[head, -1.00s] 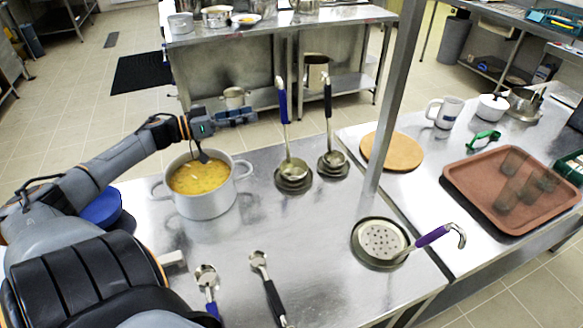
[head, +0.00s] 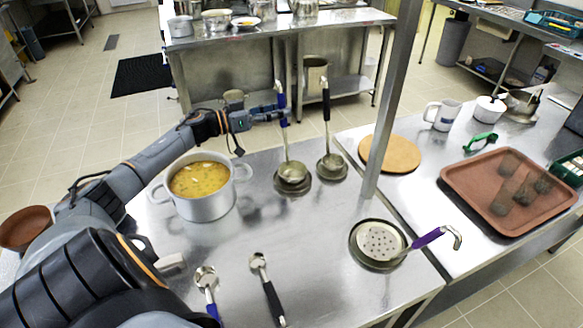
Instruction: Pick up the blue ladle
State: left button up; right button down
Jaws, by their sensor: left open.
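The blue ladle (head: 292,173) stands upright, its bowl low on a dark round rest and its blue handle rising to a hooked metal tip. My left gripper (head: 278,112) is open at the height of the blue handle, with its fingers reaching to the handle from the left. The fingers overlap the handle in the picture; I cannot tell whether they touch it. A black-handled ladle (head: 333,161) stands upright just to the right. My right gripper is out of view.
A pot of soup (head: 205,203) stands under my left forearm. A metal post (head: 382,110) rises right of the ladles. A skimmer (head: 380,242) and two spoons (head: 258,262) (head: 206,275) lie nearer. A cutting board (head: 390,153) and brown tray (head: 470,180) are on the right table.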

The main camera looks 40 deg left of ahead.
pick_arm(q)
jog(key=shift+w+d, duration=0.3)
jog(key=shift+w, duration=0.2)
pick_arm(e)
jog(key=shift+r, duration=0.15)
pick_arm(q)
jog(key=shift+c, duration=0.3)
grip_shut()
jog(key=shift+r, duration=0.2)
